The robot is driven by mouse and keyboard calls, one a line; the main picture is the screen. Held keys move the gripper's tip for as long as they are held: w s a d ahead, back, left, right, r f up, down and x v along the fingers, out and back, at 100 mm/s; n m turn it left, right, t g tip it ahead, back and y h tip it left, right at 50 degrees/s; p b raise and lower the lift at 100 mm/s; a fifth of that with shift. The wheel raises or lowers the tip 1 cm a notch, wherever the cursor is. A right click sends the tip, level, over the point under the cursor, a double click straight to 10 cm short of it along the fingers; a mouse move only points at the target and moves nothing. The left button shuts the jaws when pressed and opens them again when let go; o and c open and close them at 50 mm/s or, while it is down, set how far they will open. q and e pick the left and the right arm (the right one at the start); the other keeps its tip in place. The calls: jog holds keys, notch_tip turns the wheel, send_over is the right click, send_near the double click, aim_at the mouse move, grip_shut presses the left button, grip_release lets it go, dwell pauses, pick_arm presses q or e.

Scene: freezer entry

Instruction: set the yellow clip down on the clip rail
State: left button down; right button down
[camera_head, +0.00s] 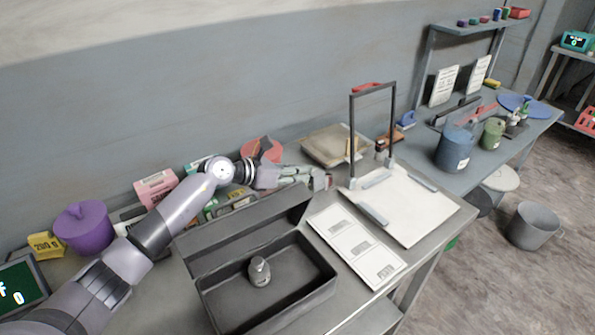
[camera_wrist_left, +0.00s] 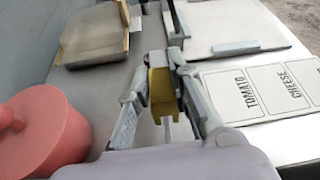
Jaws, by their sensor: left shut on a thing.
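The yellow clip (camera_wrist_left: 162,92) is held between the fingers of my left gripper (camera_wrist_left: 160,72) in the left wrist view. In the head view, my left gripper (camera_head: 322,181) is shut above the bench, behind the open grey box and left of the white board. The clip is too small or hidden to make out there. I cannot tell for sure which thing is the clip rail. My right gripper is not in view.
A white board (camera_head: 420,210) with a tall dark frame (camera_head: 352,125) stands right of the gripper. A label card (camera_head: 355,245), an open grey box (camera_head: 320,285) and a shallow tray (camera_head: 325,148) lie nearby. A red container (camera_wrist_left: 55,135) is close on the wrist view's left.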

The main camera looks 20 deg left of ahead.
pick_arm(q)
jog(key=shift+f+b, duration=1.45)
jog(key=shift+f, duration=0.3)
jog(key=c, duration=1.4)
grip_release()
jog(key=shift+r, duration=0.2)
notch_tip(320, 180, up, 10)
jog(key=shift+f, duration=0.2)
